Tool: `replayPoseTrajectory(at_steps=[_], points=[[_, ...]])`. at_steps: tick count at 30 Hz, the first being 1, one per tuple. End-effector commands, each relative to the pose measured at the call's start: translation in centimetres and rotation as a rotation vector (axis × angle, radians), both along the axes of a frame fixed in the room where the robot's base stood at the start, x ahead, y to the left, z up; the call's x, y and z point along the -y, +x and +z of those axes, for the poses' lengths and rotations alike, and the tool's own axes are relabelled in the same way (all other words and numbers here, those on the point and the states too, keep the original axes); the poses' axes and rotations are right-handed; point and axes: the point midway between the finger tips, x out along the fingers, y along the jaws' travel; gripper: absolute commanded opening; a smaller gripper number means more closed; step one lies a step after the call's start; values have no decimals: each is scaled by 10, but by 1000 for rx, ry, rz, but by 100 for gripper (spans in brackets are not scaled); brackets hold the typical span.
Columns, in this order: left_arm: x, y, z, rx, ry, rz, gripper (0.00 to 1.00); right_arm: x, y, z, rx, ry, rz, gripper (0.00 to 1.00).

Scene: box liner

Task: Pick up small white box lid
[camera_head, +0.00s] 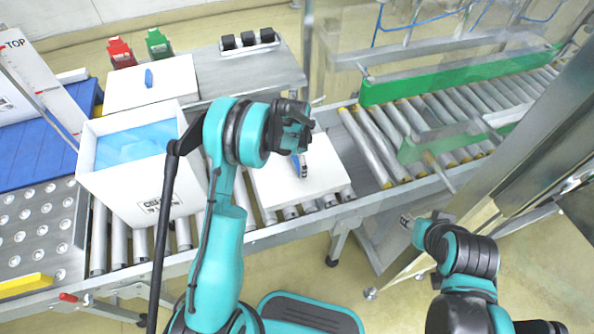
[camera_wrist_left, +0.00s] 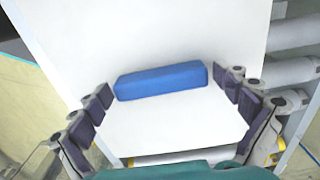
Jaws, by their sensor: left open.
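A white lid (camera_head: 326,166) with a blue handle lies flat on the roller conveyor, right of the open white box. My left gripper (camera_head: 303,168) is above this lid and partly hides it and its handle. In the left wrist view the gripper (camera_wrist_left: 170,98) is open, with the blue handle (camera_wrist_left: 160,80) between its fingers and apart from them. The lid (camera_wrist_left: 170,125) fills the middle of that view. A second white lid (camera_head: 120,92), also with a blue handle, lies on the back table. My right gripper (camera_head: 407,220) is low at the right, away from the lids.
The open white box (camera_head: 115,190) with a blue liner (camera_head: 135,145) inside stands left of my left arm. Red (camera_head: 121,53) and green (camera_head: 158,44) items stand at the back. Bare rollers (camera_head: 367,147) and a green-sided conveyor (camera_head: 450,75) lie to the right.

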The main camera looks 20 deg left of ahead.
Motion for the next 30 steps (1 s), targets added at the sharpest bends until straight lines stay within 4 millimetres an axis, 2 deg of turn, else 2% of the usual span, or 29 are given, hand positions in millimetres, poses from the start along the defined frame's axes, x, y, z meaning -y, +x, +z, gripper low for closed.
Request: replayPoseTrajectory(at_steps=[1,7,12,13,23,26,30], points=[[0,0,-4,0,0,0,100,0,0,-2,0,0,0,40],[0,0,-3,0,0,1,100,0,0,-1,0,0,0,40],[0,0,-3,0,0,1,55,0,0,-1,0,0,0,40],[0,0,-3,0,0,1,52,0,0,-1,0,0,0,40],[0,0,-1,0,0,1,52,0,0,0,0,0,0,40],[0,0,5,0,0,1,52,0,0,3,0,0,0,40],[0,0,23,0,0,1,52,0,0,12,0,0,0,40]])
